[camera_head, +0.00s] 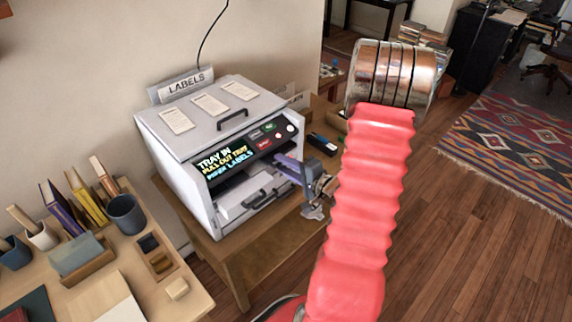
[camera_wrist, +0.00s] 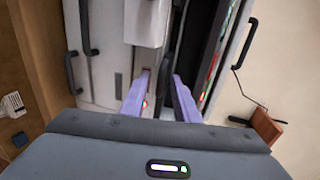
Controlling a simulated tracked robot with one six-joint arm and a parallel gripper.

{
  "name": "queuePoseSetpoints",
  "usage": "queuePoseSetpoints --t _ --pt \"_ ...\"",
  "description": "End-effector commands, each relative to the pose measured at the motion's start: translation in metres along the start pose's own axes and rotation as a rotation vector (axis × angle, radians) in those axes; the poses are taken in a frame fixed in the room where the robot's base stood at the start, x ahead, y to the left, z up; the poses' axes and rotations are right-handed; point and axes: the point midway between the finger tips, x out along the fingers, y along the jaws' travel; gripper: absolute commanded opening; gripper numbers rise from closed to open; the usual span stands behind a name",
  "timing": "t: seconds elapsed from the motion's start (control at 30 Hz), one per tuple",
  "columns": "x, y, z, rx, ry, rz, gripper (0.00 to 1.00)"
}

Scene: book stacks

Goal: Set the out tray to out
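The white label machine (camera_head: 180,165) stands on a small wooden table, with a "LABELS" sign on top. Its display (camera_head: 235,160) reads "TRAY IN" and "PULL OUT TRAY"; the last line is hard to read. Below it a pale tray (camera_head: 240,203) with a dark handle (camera_head: 263,200) shows at the front. In the wrist view the machine front appears turned sideways, with a dark handle (camera_wrist: 89,25) at upper left. My gripper (camera_wrist: 158,85) has purple fingers spread apart, pointing at the front near the dark slot.
Lit buttons (camera_head: 265,132) sit beside the display. A desk (camera_head: 125,260) with a dark cup (camera_head: 127,213) and books stands at left. My red arm covers part of the right side. Wooden floor (camera_head: 480,220) and a patterned rug (camera_head: 520,135) lie at right.

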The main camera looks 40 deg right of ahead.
Motion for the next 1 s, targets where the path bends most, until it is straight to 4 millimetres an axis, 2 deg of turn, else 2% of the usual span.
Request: queuePoseSetpoints --t 0.13,0.53,1.0 --pt "-0.0003 0.0 -0.0001 0.0 0.0 0.0 0.27" --pt "-0.0006 0.0002 -0.0001 0.0 0.0 0.0 0.0" --pt "-0.0007 0.0014 0.0 0.001 0.0 0.003 0.0"
